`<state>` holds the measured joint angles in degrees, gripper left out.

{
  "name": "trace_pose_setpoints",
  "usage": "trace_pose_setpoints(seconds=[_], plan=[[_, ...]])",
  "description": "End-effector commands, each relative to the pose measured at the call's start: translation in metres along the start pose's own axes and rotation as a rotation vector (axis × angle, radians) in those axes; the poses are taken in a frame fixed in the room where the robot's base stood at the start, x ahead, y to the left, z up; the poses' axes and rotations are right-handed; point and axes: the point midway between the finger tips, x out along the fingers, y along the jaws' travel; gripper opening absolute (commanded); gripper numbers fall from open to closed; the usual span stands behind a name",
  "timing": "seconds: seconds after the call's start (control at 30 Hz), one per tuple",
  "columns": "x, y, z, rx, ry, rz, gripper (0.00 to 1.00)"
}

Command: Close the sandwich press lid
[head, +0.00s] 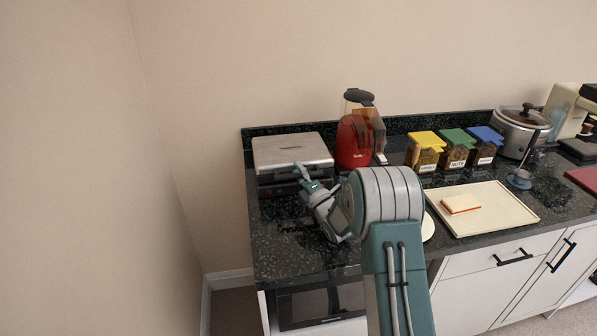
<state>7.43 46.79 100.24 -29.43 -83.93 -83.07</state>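The sandwich press (291,152) sits at the left end of the dark counter, against the back splash. Its silver lid lies about level over the dark lower body, so it looks shut or nearly shut. I cannot tell whether a small gap is left under the lid. My gripper (303,175) is at the front right edge of the press, close to or touching the lid's front edge. The fingers are small in view, and I cannot tell whether they are open or shut. My gripper and arm hide part of the press front.
A red kettle (353,142) stands just right of the press. Several lidded jars (456,155) and a slow cooker (519,136) stand farther right. A cream board (505,207) with a sandwich-like item (460,204) lies near the front. The counter front-left is clear.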

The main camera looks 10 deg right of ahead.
Motion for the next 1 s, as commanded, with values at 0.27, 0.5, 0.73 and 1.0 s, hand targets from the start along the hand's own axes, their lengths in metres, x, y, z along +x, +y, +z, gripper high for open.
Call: trace_pose_setpoints(seconds=[0.27,0.5,0.73,1.0], plan=[[0.000,0.001,0.001,-0.001,-0.001,0.002,0.59],[-0.024,0.004,0.002,-0.001,-0.001,0.000,0.59],[-0.070,0.023,0.005,-0.001,-0.003,0.000,0.59],[-0.113,0.039,0.008,0.000,-0.002,-0.002,0.59]])
